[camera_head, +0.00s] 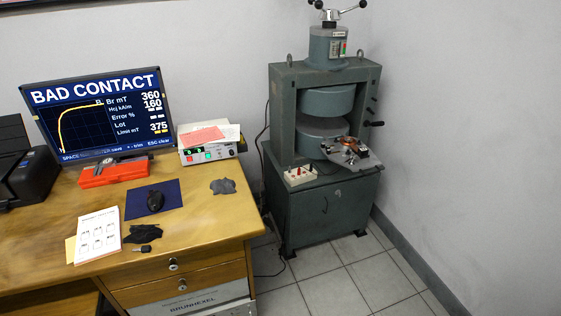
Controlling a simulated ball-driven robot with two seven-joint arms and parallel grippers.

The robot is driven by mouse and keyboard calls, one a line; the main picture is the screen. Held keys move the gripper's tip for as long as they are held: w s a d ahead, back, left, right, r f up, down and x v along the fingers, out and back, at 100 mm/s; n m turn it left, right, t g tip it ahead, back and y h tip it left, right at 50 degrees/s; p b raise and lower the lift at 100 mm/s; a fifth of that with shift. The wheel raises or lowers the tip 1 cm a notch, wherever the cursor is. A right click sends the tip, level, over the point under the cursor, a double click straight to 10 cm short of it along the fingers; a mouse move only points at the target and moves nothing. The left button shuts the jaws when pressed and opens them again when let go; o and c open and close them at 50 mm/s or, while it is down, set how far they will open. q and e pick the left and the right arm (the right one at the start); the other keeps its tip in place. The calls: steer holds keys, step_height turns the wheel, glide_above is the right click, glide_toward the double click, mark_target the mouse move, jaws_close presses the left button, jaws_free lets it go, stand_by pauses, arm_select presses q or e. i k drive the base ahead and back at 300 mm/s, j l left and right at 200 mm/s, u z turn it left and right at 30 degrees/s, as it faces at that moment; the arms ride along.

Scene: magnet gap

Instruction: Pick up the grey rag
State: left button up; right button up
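A small crumpled grey rag (222,186) lies flat on the wooden desk, toward its right side, in front of the instrument box. Nothing covers it. A darker, black crumpled cloth (143,233) lies nearer the desk's front edge, to the left of the grey rag. Neither of my grippers shows in the head view.
The desk (200,222) also holds a monitor (97,118), a red case (112,173), a mouse (155,201) on a dark blue pad, papers (98,235) and an instrument box (210,152). A green press machine (325,150) stands right of it. Tiled floor (350,280) in front is clear.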

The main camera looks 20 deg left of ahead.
mark_target(226, 186)
steer(key=i+z, duration=0.2)
steer(key=i, duration=0.5)
steer(key=i+z, duration=0.2)
steer(key=i, duration=0.5)
steer(key=i+j+z, duration=0.2)
steer(key=i, duration=0.45)
steer(key=i+l+u, duration=0.1)
steer(key=i+u, duration=0.15)
steer(key=u, duration=0.2)
steer(key=i+l+u, duration=0.2)
steer(key=u, duration=0.25)
steer(key=i+l+u, duration=0.25)
steer(key=u, duration=0.25)
